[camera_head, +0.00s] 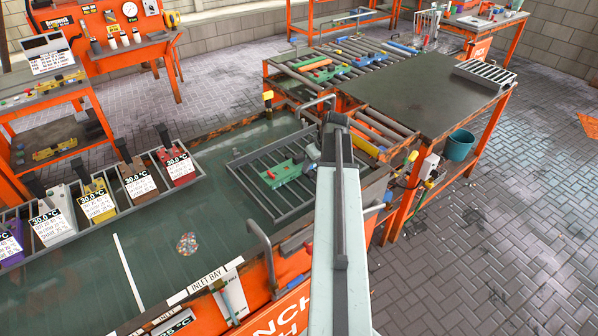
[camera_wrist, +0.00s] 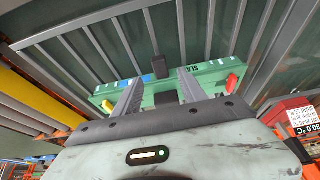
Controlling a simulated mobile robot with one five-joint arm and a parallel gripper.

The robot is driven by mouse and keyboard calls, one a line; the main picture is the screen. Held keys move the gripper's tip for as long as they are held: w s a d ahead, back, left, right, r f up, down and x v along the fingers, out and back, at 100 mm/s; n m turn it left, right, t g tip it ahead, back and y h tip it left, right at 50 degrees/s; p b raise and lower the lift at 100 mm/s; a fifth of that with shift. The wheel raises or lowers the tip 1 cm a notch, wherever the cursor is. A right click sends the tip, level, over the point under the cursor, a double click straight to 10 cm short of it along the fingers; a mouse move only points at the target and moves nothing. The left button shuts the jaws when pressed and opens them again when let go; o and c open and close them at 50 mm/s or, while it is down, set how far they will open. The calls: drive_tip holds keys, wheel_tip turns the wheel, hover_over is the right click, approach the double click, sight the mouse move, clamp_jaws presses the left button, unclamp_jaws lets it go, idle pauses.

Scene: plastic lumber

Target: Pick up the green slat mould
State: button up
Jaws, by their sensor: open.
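The green slat mould (camera_head: 283,174) lies on a grey slatted rack (camera_head: 247,190) on the dark green bench top, just left of my arm in the head view. In the wrist view the mould (camera_wrist: 215,76) runs across the picture behind my fingers, with a black knob at its middle, a red piece at its right end and blue marks at its left. My gripper (camera_wrist: 159,80) is open, its two fingers apart in front of the mould on either side of the knob. I cannot tell whether they touch it. In the head view my arm hides the fingertips.
A row of bins with labels (camera_head: 97,200) stands along the bench's left side. A round speckled patch (camera_head: 187,244) lies on the bench. A grey handle (camera_head: 260,250) rises at its near edge. Rollers (camera_head: 375,130) and a dark table (camera_head: 425,95) lie beyond.

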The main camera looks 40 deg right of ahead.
sight(309, 172)
drive_tip(key=b+x, duration=0.5)
drive_tip(key=shift+a+f, duration=0.1)
drive_tip(key=shift+f, duration=0.1)
drive_tip(key=shift+r, duration=0.2)
clamp_jaws()
idle(1.0)
